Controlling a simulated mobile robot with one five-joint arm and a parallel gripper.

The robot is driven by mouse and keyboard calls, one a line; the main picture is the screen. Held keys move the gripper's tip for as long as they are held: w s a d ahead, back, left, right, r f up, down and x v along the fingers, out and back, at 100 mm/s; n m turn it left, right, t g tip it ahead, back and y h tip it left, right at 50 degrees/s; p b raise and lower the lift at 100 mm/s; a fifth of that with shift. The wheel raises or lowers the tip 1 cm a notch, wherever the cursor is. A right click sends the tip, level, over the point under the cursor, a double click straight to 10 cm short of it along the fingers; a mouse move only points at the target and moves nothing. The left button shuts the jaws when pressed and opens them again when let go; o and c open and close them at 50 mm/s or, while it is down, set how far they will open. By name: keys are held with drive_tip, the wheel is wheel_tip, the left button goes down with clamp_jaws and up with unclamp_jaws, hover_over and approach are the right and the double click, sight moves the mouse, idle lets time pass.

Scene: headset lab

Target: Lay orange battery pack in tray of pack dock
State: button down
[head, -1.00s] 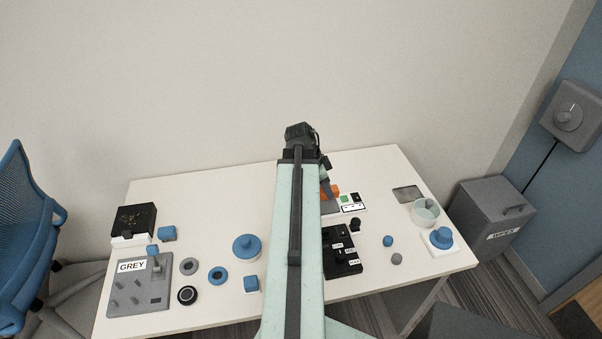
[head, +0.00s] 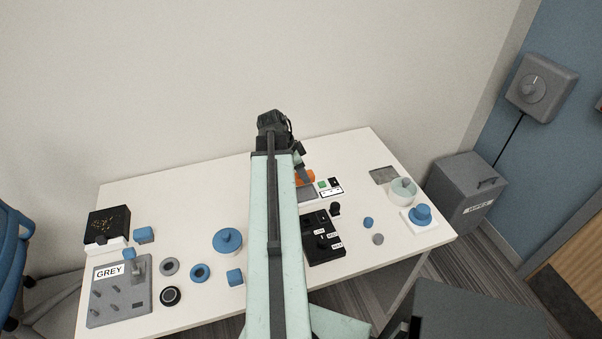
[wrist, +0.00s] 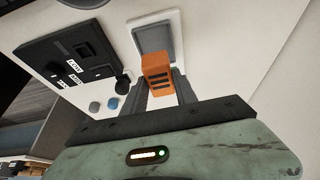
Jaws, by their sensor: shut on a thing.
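An orange battery pack (wrist: 157,72) with dark stripes is in my gripper (wrist: 160,88), which is shut on it. In the wrist view the pack covers the near part of the grey tray (wrist: 152,38) of the white pack dock (wrist: 177,24). I cannot tell whether the pack touches the tray. In the head view the pack (head: 305,176) shows as a small orange patch beside my arm, mostly hidden. The dock (head: 331,188) with its green patch and labels lies right of my arm, and part of its tray (head: 306,194) shows.
A black switch panel (head: 322,240) lies on the table in front of the dock, with a black knob (head: 335,208) beside it. Blue and grey knobs (head: 368,223) are to the right. A white cup (head: 403,191) stands at the right end. The table behind the dock is clear.

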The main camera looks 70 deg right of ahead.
wheel_tip(320, 180, down, 6)
drive_tip(key=b, duration=0.5)
drive_tip(key=shift+r, duration=0.1)
drive_tip(key=c, duration=0.9)
unclamp_jaws()
drive_tip(key=shift+r, duration=0.1)
drive_tip(key=p+v, duration=0.7)
drive_tip(key=shift+a+r, duration=0.1)
drive_tip(key=shift+r, duration=0.15)
